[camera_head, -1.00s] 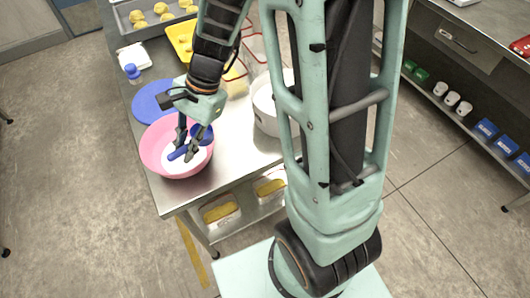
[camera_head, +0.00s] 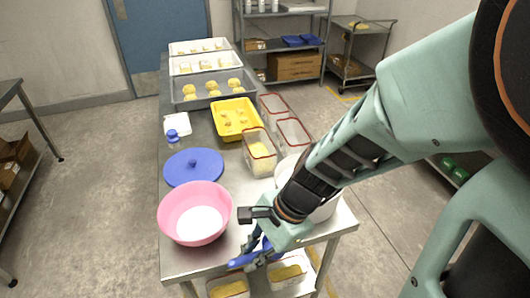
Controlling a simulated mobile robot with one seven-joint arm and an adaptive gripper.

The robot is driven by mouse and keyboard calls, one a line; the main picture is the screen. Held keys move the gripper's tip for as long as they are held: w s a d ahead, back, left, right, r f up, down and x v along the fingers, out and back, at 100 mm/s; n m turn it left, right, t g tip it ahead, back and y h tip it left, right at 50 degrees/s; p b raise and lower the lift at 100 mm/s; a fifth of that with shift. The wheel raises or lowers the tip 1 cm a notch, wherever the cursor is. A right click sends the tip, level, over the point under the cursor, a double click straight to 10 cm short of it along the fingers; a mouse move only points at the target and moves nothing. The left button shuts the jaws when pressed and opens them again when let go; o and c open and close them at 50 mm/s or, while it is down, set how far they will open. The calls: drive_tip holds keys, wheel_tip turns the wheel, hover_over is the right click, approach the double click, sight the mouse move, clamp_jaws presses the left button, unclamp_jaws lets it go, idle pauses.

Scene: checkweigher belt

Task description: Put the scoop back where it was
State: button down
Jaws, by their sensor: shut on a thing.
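My gripper (camera_head: 257,240) is shut on the blue scoop (camera_head: 240,261) near the front edge of the steel table. It is to the right of the pink bowl (camera_head: 166,215) and clear of it. The scoop is partly hidden by the fingers, and I cannot tell whether it touches the table. The pink bowl holds white powder (camera_head: 199,221). A white tub (camera_head: 327,210) stands at the right of the table, mostly hidden behind my arm.
A round blue lid (camera_head: 193,167) lies behind the bowl. A blue-capped bottle (camera_head: 173,141), a yellow tray (camera_head: 221,132) and clear red-rimmed containers (camera_head: 262,166) stand farther back. Trays of dough line the back. Bins with yellow contents (camera_head: 229,289) sit on the lower shelf.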

drive_tip(key=w+f+b, duration=0.2)
drive_tip(key=w+f, duration=0.1)
drive_tip(key=w, duration=0.1)
drive_tip(key=w+a+f+b, duration=0.1)
drive_tip(key=w+f+b, duration=0.1)
drive_tip(key=w, duration=0.2)
drive_tip(key=w+a+f+b, duration=0.1)
drive_tip(key=w+f+b, duration=0.1)
drive_tip(key=w+f, duration=0.1)
drive_tip(key=shift+w+a+f, duration=0.1)
drive_tip(key=shift+w+f, duration=0.2)
drive_tip(key=shift+w, duration=0.25)
drive_tip(key=shift+w+f+b, duration=0.25)
drive_tip(key=shift+w+b, duration=0.05)
drive_tip(key=shift+w, duration=0.05)
drive_tip(key=shift+w+a+f, duration=0.1)
drive_tip(key=shift+w+f, duration=0.05)
drive_tip(key=shift+f, duration=0.1)
drive_tip(key=shift+w+f+b, duration=0.2)
drive_tip(key=shift+f+b, duration=1.4)
drive_tip(key=shift+f, duration=0.1)
drive_tip(key=shift+f, duration=0.15)
drive_tip(key=c, duration=2)
unclamp_jaws()
drive_tip(key=shift+o, duration=0.2)
